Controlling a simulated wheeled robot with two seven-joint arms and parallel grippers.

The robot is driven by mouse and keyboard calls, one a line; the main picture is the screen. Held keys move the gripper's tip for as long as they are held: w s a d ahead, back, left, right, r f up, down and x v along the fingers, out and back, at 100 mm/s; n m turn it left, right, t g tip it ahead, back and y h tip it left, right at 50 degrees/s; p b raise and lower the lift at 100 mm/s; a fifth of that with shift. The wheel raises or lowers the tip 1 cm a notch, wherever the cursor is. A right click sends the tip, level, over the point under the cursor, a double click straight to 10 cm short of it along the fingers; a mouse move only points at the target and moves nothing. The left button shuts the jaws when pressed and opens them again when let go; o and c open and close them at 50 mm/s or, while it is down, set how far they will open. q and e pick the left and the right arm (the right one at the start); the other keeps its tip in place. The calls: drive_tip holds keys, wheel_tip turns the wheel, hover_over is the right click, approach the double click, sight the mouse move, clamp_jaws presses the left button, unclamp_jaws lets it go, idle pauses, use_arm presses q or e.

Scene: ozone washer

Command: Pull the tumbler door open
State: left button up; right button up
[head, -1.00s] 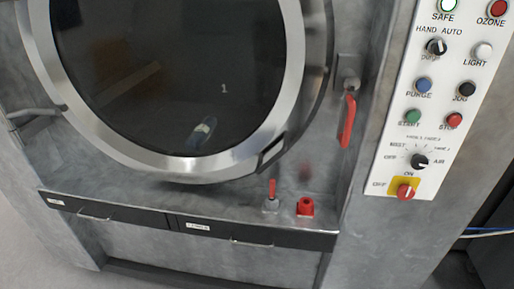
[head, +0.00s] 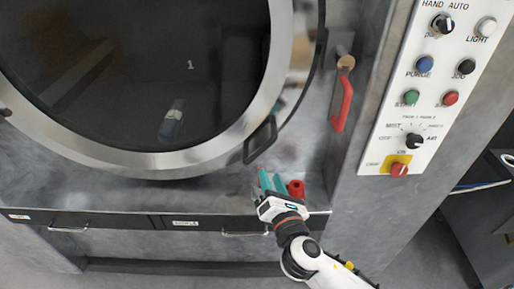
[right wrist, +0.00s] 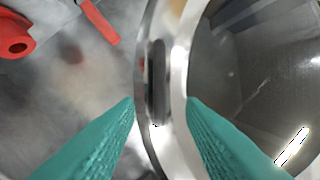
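The round tumbler door (head: 195,160) is shut, with a wide metal ring around dark glass. Its dark handle (head: 260,140) sits on the ring's lower right; it also shows in the right wrist view (right wrist: 157,80), upright on the metal rim. My right gripper (head: 271,180) is below the handle in the head view, teal fingers pointing up. In the right wrist view my right gripper (right wrist: 160,108) is open and empty, its fingers to the left and right of the handle's line, with the handle ahead. No contact is visible. My left gripper is out of view.
A red lever (head: 342,104) hangs right of the door. A red fitting (head: 296,188) stands on the ledge beside my right gripper. The control panel (head: 385,150) is at the right. Drawers with handles (head: 68,228) run below the ledge.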

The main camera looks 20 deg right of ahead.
sight(260, 152)
drive_tip(key=w+p, duration=0.2)
drive_tip(key=w, duration=0.7)
drive_tip(key=shift+w+d, duration=0.15)
drive_tip(key=shift+w, duration=0.75)
clamp_jaws()
drive_tip(key=shift+f, duration=0.1)
